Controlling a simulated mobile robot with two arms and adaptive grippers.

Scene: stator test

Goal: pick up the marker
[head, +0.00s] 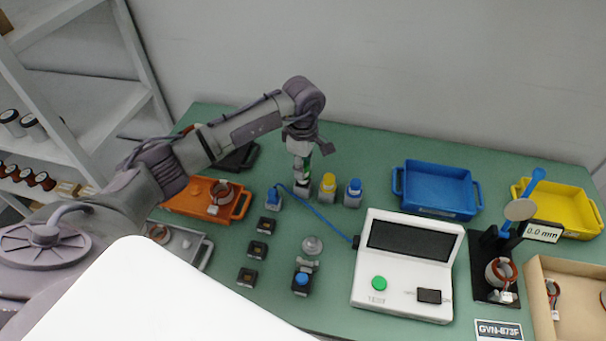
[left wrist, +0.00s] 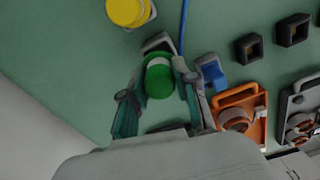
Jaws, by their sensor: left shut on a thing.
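A green-capped marker with a white band (left wrist: 159,77) is between the fingers of my left gripper (left wrist: 160,88) in the left wrist view. The gripper is shut on it. In the head view my left gripper (head: 301,162) points down at the table, with a bit of green showing between its fingers. A grey block-like base (left wrist: 160,43) shows just beyond the marker; I cannot tell whether the marker touches it. My right gripper is not in view.
Yellow-capped (head: 327,185) and blue-capped (head: 353,192) containers stand close right of the gripper. A blue cable (head: 325,220) runs to the white tester (head: 408,268). An orange tray (head: 185,205) lies left. Blue (head: 437,208) and yellow (head: 585,225) trays stand at the right.

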